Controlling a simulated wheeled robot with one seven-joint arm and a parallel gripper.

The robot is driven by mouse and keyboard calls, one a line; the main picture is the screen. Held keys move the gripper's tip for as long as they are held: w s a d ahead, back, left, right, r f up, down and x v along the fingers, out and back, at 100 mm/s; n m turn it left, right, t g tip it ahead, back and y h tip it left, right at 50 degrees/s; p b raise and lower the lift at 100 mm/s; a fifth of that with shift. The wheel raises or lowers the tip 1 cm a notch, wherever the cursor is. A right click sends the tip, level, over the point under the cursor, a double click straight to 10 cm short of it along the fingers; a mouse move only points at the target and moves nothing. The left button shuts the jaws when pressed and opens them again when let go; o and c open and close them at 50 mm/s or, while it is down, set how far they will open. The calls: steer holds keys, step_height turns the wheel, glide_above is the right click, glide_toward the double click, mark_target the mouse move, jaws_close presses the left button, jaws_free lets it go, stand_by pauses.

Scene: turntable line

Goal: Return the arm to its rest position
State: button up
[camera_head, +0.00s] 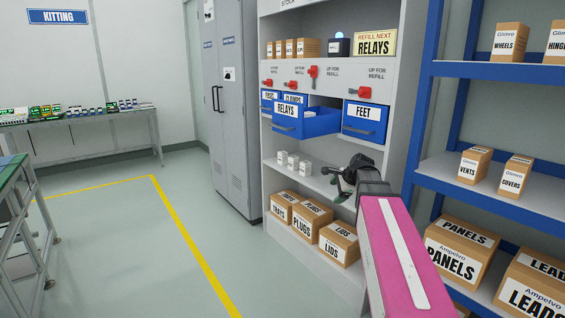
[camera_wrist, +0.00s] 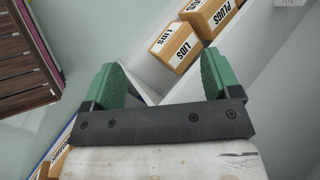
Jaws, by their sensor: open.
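My gripper (camera_head: 342,184) is at the end of my pink arm, in front of the stock cabinet (camera_head: 394,105), below its drawers. In the wrist view my gripper (camera_wrist: 161,82) shows two green fingers spread apart with nothing between them. The wrist camera looks down past the fingers to the cabinet's bottom shelf and the floor. My arm reaches forward from the lower right of the head view and hides part of the cabinet's lower right side.
The blue RELAYS drawer (camera_head: 308,122) is pulled out; the FEET drawer (camera_head: 364,121) is beside it. A blue rack (camera_head: 492,71) with boxes stands close on the right. Open floor (camera_head: 110,240) lies left.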

steer(key=s+a+f+n+g+h, duration=0.3)
steer(key=s+f+n+g+h, duration=0.1)
steer(key=s+f+n, duration=1.2)
steer(key=s+f+g, duration=0.1)
steer(key=s+f, duration=0.4)
steer(key=f, duration=0.3)
steer(key=shift+s+f+g+h, duration=0.2)
steer(key=shift+f+g+h, duration=0.1)
steer(key=shift+f, duration=0.05)
steer(key=shift+c, duration=0.4)
